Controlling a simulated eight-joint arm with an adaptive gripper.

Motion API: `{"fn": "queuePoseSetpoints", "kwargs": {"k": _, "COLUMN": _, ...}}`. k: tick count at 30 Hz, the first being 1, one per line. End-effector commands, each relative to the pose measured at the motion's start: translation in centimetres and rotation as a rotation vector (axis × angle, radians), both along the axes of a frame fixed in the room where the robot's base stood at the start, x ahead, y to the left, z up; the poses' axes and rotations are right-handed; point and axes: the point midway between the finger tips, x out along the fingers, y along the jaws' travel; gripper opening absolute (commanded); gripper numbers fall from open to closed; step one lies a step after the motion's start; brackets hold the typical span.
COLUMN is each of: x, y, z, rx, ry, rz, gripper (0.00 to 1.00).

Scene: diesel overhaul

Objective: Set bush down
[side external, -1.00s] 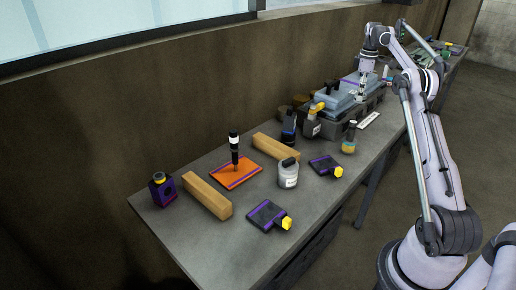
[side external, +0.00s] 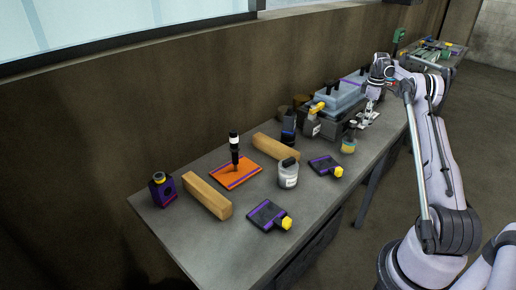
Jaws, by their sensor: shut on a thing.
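I cannot tell whether the bush touches the bench. The pale flat strip that lies there is mostly hidden behind the gripper.
Blue-grey trays (side external: 345,94) stand behind the gripper. The bench's front edge is close by.

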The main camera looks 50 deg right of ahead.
Motion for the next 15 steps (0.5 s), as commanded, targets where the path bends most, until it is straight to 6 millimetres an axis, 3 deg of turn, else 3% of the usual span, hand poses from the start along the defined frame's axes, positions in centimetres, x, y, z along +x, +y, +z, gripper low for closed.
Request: {"fn": "queuePoseSetpoints", "kwargs": {"k": 15, "x": 0.0, "y": 0.0, "z": -5.5, "rx": 0.000, "ry": 0.000, "rz": 0.000, "gripper": 0.09}}
